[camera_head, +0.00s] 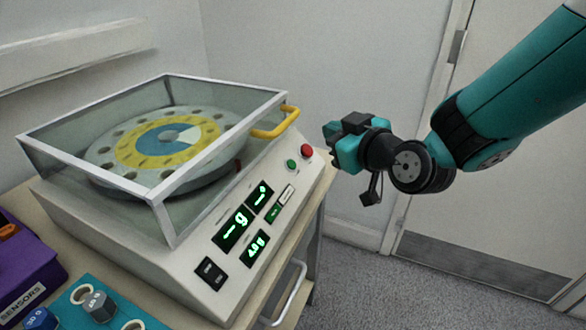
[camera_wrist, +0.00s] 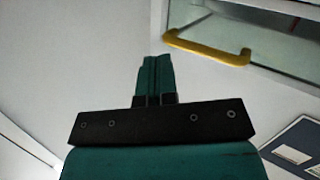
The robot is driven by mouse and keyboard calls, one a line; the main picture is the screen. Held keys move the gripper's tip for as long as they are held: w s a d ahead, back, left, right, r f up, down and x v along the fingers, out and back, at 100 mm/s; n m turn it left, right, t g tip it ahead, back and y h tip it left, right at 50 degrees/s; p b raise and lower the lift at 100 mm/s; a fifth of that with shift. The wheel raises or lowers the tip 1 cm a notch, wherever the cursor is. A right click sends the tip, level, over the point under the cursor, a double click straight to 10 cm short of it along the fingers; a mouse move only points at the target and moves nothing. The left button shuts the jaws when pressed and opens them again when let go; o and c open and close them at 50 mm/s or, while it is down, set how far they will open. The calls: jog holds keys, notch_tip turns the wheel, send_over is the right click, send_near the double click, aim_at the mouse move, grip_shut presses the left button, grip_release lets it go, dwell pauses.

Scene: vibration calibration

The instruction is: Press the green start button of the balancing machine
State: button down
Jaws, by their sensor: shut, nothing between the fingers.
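The balancing machine (camera_head: 150,245) is a pale box with a sloped front panel and a clear cover (camera_head: 165,205) over a round rotor plate. The green start button (camera_head: 292,164) is on the panel's upper right, just left of a red button (camera_head: 306,151). My gripper (camera_head: 335,143) is to the right of the buttons, apart from the machine in the head view. In the wrist view my gripper's fingers (camera_wrist: 155,75) are shut together with nothing between them. The wrist view shows the cover's yellow handle (camera_wrist: 207,48) ahead and to the right; the green button is not visible there.
The yellow handle (camera_head: 275,123) sticks out near the buttons. Green displays (camera_head: 236,230) and a black switch (camera_head: 211,273) are on the panel. A purple box (camera_head: 25,265) and a teal tray (camera_head: 70,305) with weights stand at the lower left. A door (camera_head: 500,190) is behind my arm.

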aim_at(292, 164)
jog(key=a+f, duration=0.1)
jog(key=w+a+f+p, duration=0.1)
jog(key=a+f, duration=0.2)
jog(key=f, duration=0.1)
jog(key=shift+w+a+f+p, duration=0.2)
jog(key=shift+w+a+p, duration=0.15)
jog(key=shift+p, duration=0.05)
jog(key=shift+w+a+f, duration=0.15)
jog(key=shift+a+f, duration=0.3)
jog(key=shift+f, duration=0.1)
jog(key=shift+f, duration=0.1)
dwell(1.6)
jog(key=shift+w+a+f, duration=0.1)
jog(key=shift+a+f, duration=0.1)
jog(key=shift+a, duration=0.05)
